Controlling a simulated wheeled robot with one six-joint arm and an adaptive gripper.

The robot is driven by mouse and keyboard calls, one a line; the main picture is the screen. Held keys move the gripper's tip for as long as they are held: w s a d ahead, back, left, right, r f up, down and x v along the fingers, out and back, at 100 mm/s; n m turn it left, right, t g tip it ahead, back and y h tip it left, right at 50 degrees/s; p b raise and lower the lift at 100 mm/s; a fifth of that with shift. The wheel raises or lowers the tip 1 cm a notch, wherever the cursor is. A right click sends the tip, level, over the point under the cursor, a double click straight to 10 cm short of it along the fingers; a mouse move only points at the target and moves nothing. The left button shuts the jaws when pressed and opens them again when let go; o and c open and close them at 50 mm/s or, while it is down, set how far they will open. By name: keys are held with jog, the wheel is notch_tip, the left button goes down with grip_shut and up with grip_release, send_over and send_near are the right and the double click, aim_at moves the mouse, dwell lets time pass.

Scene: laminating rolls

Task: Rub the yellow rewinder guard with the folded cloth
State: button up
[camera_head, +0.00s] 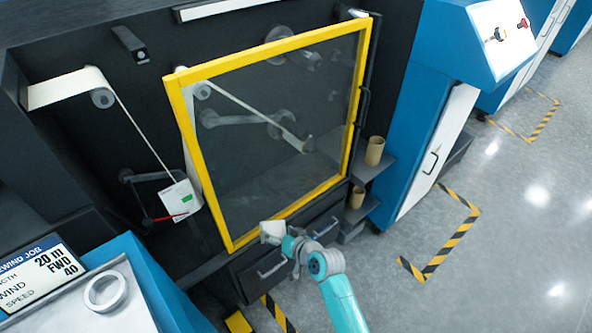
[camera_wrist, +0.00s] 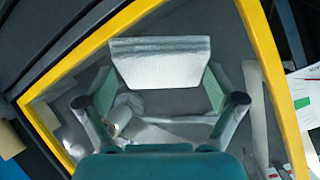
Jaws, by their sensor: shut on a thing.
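The yellow rewinder guard (camera_head: 178,115) is a yellow frame around a see-through pane, standing closed across the front of the dark machine. Its yellow frame also crosses the wrist view (camera_wrist: 84,44). My gripper (camera_head: 287,240) is at the guard's lower edge, right of its bottom left corner. It is shut on the folded cloth (camera_head: 271,230), a pale, thick pad. In the wrist view the cloth (camera_wrist: 160,66) sticks out beyond the fingers, in front of the pane. I cannot tell whether the cloth touches the guard.
Dark drawers with handles (camera_head: 270,268) lie below the guard. Cardboard cores (camera_head: 375,151) stand on small shelves at its right. A blue cabinet (camera_head: 418,110) is farther right. A blue bench with a tape roll (camera_head: 91,296) is at the lower left. The grey floor at right is open.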

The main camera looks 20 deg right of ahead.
notch_tip(320, 180, up, 13)
jog(key=w+d+m+t, duration=0.2)
jog(key=m+t, duration=0.1)
jog(key=t, duration=0.3)
jog(key=m+t+h, duration=0.3)
jog(key=t, duration=0.1)
send_near(273, 142)
notch_tip(273, 142, up, 2)
jog(key=s+d, duration=0.1)
jog(key=d, duration=0.1)
jog(key=shift+w+a+r, duration=0.1)
jog(key=shift+w+a, duration=0.25)
jog(key=shift+w, duration=0.5)
jog(key=shift+w+a+r, duration=0.1)
jog(key=shift+w+a, duration=0.3)
jog(key=shift+w, duration=0.45)
jog(key=shift+w+a, duration=0.35)
jog(key=shift+w, duration=0.5)
jog(key=shift+w+a, duration=0.25)
jog(key=shift+w, duration=0.65)
jog(key=shift+d, duration=0.1)
